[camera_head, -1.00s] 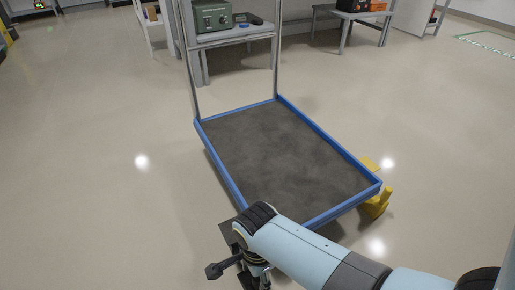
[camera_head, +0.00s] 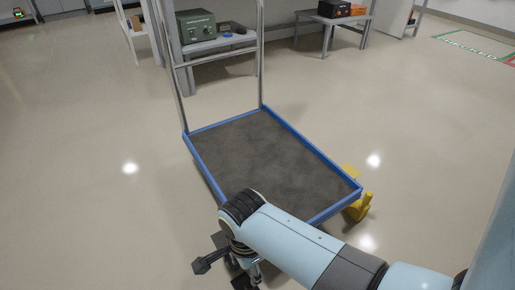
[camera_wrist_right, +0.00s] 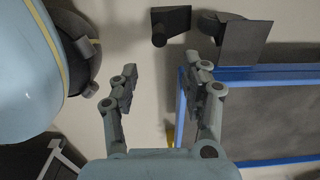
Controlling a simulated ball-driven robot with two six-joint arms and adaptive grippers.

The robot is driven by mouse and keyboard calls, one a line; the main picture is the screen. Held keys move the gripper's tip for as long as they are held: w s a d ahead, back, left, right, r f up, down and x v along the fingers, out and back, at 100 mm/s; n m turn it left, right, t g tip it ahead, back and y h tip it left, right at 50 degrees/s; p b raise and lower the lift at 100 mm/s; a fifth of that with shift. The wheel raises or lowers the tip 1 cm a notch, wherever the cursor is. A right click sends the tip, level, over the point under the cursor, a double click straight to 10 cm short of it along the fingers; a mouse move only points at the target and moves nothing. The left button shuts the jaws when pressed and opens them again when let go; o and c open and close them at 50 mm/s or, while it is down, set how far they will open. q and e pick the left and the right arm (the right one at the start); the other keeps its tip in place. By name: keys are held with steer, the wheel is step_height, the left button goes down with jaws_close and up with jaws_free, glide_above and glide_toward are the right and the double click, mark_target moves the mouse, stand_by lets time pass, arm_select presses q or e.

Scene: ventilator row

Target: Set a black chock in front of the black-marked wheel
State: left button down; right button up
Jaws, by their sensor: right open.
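A black chock (camera_head: 203,264) with a stub handle sits on the floor off the trolley's near-left corner. In the right wrist view the chock (camera_wrist_right: 170,22) lies beyond my fingertips, a narrow gap from a dark wheel (camera_wrist_right: 212,24) with a black plate (camera_wrist_right: 247,42) by it. The black plate also shows in the head view (camera_head: 219,239), partly behind my arm. My right gripper (camera_wrist_right: 160,82) is open, with nothing between its fingers. It also shows low in the head view (camera_head: 244,277), right of the chock. My left gripper is out of view.
The trolley has a blue rim (camera_head: 210,178), a bare dark deck and an upright handle frame. A yellow chock (camera_head: 359,207) stands at its right corner, by a yellow plate (camera_head: 350,171). Tables (camera_head: 335,20) stand behind. The floor to the left is clear.

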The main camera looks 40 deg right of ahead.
steer(key=s+d+r+n+t, duration=0.2)
steer(key=s+r+n, duration=0.1)
steer(key=r+n, duration=0.6)
steer(key=s+d+r+n+t, duration=0.3)
steer(key=r+n, duration=0.6)
steer(key=n, duration=0.3)
steer(key=shift+s+d+r+n, duration=0.25)
steer(key=shift+s+d+n, duration=0.1)
steer(key=shift+s, duration=0.25)
steer(key=shift+c, duration=0.4)
